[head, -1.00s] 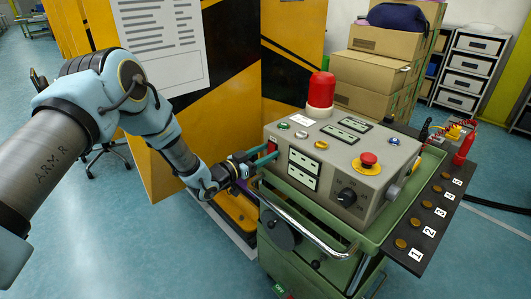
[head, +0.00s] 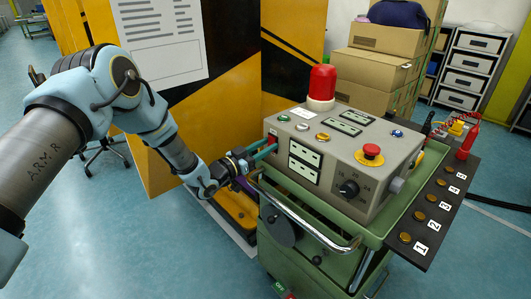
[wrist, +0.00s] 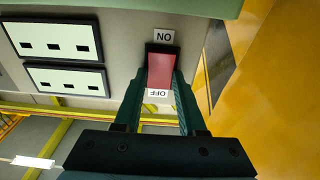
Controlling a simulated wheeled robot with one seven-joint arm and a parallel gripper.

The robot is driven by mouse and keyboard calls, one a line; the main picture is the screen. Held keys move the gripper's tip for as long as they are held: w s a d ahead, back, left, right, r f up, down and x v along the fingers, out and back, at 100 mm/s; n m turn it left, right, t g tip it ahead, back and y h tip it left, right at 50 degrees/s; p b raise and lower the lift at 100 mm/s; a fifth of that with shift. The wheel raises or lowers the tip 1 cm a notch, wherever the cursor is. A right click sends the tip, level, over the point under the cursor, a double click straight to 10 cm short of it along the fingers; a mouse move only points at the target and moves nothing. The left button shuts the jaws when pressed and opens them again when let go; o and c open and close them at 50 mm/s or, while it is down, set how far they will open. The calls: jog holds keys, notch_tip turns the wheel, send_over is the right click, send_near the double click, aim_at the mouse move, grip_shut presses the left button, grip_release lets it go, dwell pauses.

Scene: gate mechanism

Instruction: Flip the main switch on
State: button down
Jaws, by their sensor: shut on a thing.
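The main switch is a red rocker (wrist: 160,70) on the grey control box (head: 335,165). In the wrist view, an ON label (wrist: 164,37) sits at its upper end and an OFF label (wrist: 158,93) at its lower end; both read upside down. In the head view, the switch (head: 272,137) shows small on the box's left end. My gripper (wrist: 159,88) has its two green fingers on either side of the rocker, shut on it. It also shows in the head view (head: 268,150). Which way the rocker is tilted I cannot tell.
A red lamp (head: 322,82) and a red stop button (head: 371,152) are on the box. The box stands on a green cart with a metal handle (head: 310,228). A yellow-black panel (head: 225,110) stands behind my arm.

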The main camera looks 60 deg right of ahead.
jog(key=f+h+b, duration=0.1)
jog(key=b, duration=0.4)
jog(key=shift+f+g+h+b, duration=0.1)
jog(key=shift+g+h+b, duration=0.2)
jog(key=shift+h+b, duration=0.1)
jog(key=shift+r+h+b, duration=0.2)
jog(key=shift+h+b, duration=0.1)
jog(key=shift+b, duration=0.2)
jog(key=shift+c, duration=2.4)
grip_release()
jog(key=shift+r, duration=0.1)
jog(key=shift+a, duration=0.1)
jog(key=b+v, duration=0.2)
jog(key=v, duration=0.8)
jog(key=shift+w+a, duration=0.15)
jog(key=shift+a, duration=0.15)
